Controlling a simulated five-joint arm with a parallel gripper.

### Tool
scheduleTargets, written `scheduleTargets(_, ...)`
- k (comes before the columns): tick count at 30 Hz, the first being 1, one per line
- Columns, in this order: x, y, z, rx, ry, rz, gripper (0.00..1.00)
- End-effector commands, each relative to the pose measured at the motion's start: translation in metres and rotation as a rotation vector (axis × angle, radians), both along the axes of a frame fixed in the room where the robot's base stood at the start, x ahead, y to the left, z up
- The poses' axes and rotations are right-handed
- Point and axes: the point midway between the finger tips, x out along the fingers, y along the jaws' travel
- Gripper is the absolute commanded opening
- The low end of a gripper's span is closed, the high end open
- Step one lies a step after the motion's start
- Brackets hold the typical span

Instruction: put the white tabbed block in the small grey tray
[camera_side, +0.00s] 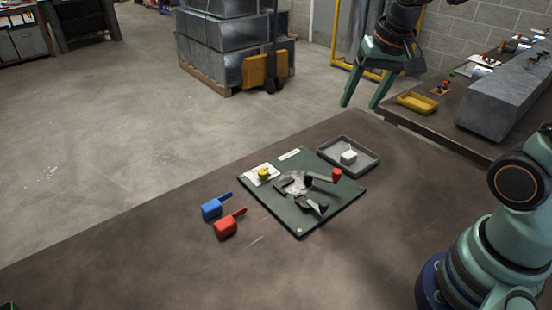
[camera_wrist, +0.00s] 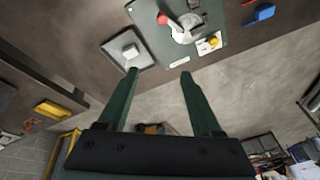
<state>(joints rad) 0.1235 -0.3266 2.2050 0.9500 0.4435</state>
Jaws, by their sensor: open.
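The white tabbed block (camera_side: 349,157) sits inside the small grey tray (camera_side: 371,168) near the far edge of the table. In the wrist view the white block (camera_wrist: 130,51) also lies within the grey tray (camera_wrist: 146,60), near the tip of my left-hand finger in that picture. My gripper (camera_side: 359,106) is open and empty, raised above and behind the tray, apart from the block. Its two fingers also show in the wrist view (camera_wrist: 159,72).
A green board (camera_side: 300,222) with a red-knobbed clamp (camera_side: 337,174) and a yellow knob (camera_side: 264,173) lies beside the tray. Blue (camera_side: 212,208) and red (camera_side: 228,224) tabbed blocks stand left of it. A yellow tray (camera_side: 417,102) is on the back bench. The table's left part is clear.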

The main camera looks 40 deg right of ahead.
Motion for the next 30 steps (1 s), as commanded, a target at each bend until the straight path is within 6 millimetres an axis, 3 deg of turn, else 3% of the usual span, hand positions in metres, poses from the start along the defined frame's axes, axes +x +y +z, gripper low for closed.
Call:
scheduleTargets(3,-0.023,0.020,0.008,-0.066,-0.071,0.212,0.66)
scheduleTargets(10,-0.049,0.039,0.008,-0.163,-0.151,0.477,0.66)
scheduleTargets(30,-0.054,0.042,0.006,-0.185,-0.165,0.533,0.66)
